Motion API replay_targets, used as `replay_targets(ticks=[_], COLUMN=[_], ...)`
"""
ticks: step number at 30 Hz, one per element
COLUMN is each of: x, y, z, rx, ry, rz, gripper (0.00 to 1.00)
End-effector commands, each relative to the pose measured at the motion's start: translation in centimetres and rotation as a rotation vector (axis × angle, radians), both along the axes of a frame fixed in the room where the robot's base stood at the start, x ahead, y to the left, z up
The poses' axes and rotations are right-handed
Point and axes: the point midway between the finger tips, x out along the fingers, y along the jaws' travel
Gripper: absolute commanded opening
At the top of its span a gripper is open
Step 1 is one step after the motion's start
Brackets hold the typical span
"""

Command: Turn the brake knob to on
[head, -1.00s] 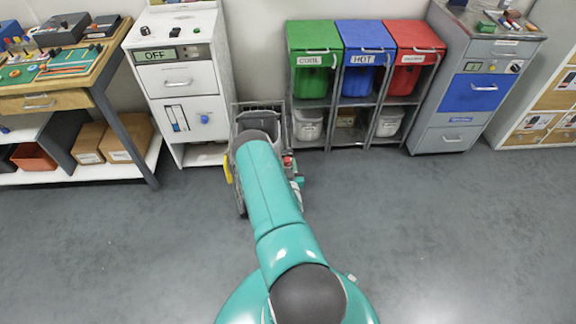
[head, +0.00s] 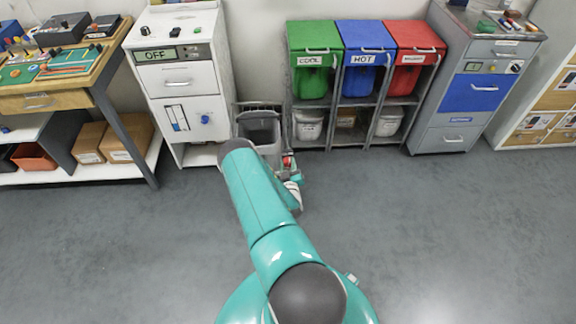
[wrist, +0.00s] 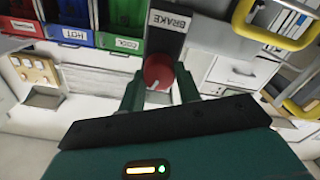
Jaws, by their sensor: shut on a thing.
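The red brake knob (wrist: 158,72) shows in the wrist view, below a dark plate with a white BRAKE label (wrist: 169,20). A white mark shows on the knob's lower part. I cannot read any on or off marking beside it. My gripper (wrist: 160,79) has one dark green finger on each side of the knob and is shut on it. In the head view a small red part (head: 287,161), probably the same knob, shows on a cart beside a grey bin (head: 259,130). My arm hides much of the cart, and the fingers are not clear there.
A white cabinet (head: 180,78) with an OFF display stands left of the cart. Green, blue and red bins (head: 363,37) stand behind to the right. Yellow handles (wrist: 284,40) are close at the wrist view's right. The floor (head: 430,220) at right is clear.

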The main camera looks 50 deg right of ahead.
Motion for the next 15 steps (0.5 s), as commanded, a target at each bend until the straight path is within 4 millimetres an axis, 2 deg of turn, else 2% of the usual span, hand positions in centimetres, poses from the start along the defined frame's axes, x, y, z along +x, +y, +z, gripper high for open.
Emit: replay_targets(ticks=[15], x=[0.18], y=[0.17], z=[-0.14], rx=[-0.326], ry=[0.371], rz=[0.002], gripper=[0.1])
